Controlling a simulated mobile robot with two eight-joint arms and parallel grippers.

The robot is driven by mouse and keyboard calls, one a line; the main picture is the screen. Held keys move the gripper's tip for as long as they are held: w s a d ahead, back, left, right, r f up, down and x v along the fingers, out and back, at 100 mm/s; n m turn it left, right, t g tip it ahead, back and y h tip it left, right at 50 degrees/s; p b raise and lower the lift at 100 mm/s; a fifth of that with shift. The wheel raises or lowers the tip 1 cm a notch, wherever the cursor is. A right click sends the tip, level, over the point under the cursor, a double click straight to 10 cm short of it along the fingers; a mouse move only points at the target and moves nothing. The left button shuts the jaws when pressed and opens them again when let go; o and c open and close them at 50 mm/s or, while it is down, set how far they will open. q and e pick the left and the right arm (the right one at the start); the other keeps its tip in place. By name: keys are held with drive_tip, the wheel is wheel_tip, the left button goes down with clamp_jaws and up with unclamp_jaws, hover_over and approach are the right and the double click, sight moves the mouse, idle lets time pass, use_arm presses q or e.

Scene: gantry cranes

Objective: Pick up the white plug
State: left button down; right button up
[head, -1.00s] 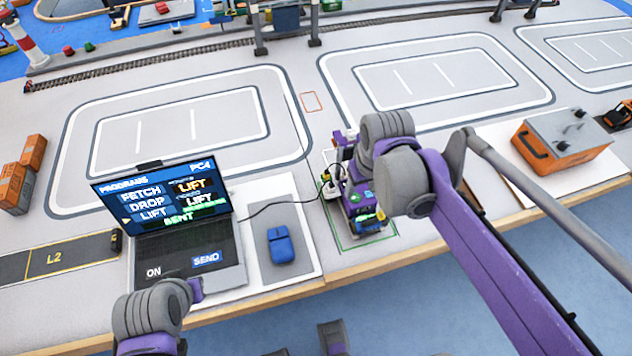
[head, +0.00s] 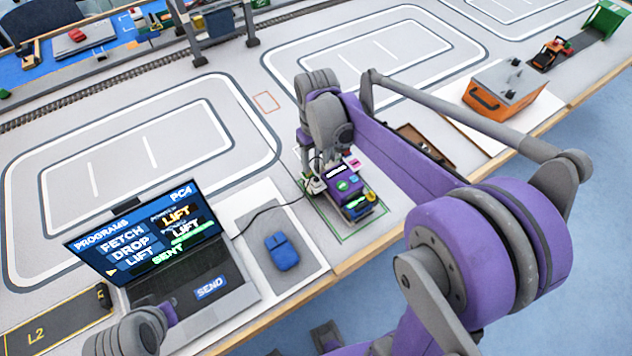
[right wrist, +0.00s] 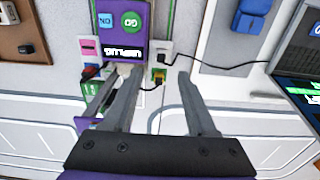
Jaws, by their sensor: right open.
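The white plug (right wrist: 164,48) sits beside the purple device (right wrist: 122,28) in the right wrist view, with a black cable running right from it. It shows small in the head view (head: 314,186), at the left side of the purple device (head: 346,187), partly hidden by my arm. My right gripper (right wrist: 158,76) is open, its fingers pointing toward the device. The plug lies just beyond the fingertips, in line with the gap between them. A yellow connector (right wrist: 158,74) shows in this gap. My right gripper (head: 318,166) hangs close over the plug's side in the head view.
A laptop (head: 215,290) and a blue mouse (head: 282,251) are left of the device. An orange case (head: 505,90) stands further right. The black cable (head: 262,215) crosses toward the laptop. Marked grey table surface (head: 235,60) lies open behind.

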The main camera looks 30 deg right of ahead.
sight(316, 178)
drive_tip(key=shift+s+f, duration=0.2)
drive_tip(key=shift+f, duration=2.85)
clamp_jaws()
